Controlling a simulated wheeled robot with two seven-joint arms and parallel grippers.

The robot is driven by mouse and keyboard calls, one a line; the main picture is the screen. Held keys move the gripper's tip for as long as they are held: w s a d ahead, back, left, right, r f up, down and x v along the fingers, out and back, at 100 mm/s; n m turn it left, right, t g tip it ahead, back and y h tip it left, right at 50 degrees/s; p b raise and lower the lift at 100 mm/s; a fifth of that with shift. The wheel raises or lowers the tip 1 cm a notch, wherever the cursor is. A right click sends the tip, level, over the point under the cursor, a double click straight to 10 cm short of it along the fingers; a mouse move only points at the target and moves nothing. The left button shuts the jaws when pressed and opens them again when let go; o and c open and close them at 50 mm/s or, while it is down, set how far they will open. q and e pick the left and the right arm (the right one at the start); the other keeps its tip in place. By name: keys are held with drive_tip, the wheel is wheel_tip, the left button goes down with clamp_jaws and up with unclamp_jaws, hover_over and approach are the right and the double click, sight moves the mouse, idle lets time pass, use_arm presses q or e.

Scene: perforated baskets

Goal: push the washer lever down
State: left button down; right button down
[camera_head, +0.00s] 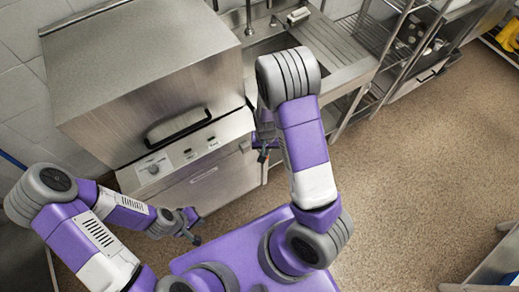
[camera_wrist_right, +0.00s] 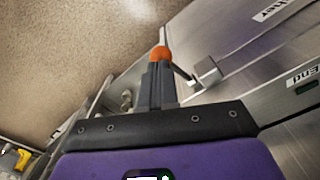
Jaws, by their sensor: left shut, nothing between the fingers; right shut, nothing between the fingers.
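The washer (camera_head: 150,80) is a steel box with a black handle (camera_head: 178,127) on its front and a control panel with a knob below. My right gripper (camera_head: 263,156) is shut and empty beside the washer's right front corner. In the right wrist view its orange tip (camera_wrist_right: 160,53) is close to a small steel bracket (camera_wrist_right: 206,72) with a thin dark rod on the washer's front. I cannot tell whether this is the lever, or whether the tip touches the rod. My left gripper (camera_head: 194,238) is shut and empty, low in front of the washer.
A steel sink counter (camera_head: 335,55) with a tap adjoins the washer on the right. Wire shelves (camera_head: 400,45) stand beyond it. The brown floor (camera_head: 420,160) to the right is clear. A grey furniture edge (camera_head: 495,262) shows at lower right.

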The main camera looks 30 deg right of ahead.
drive_tip(key=shift+f, duration=0.1)
idle(0.3)
wheel_tip(320, 180, down, 8)
drive_tip(key=b, duration=0.7)
drive_tip(key=shift+s+f, duration=0.15)
drive_tip(key=shift+f, duration=0.1)
idle(0.7)
drive_tip(key=shift+r, duration=0.1)
wheel_tip(320, 180, up, 12)
drive_tip(key=p, duration=1)
drive_tip(key=shift+p, duration=0.35)
drive_tip(key=shift+f, duration=0.2)
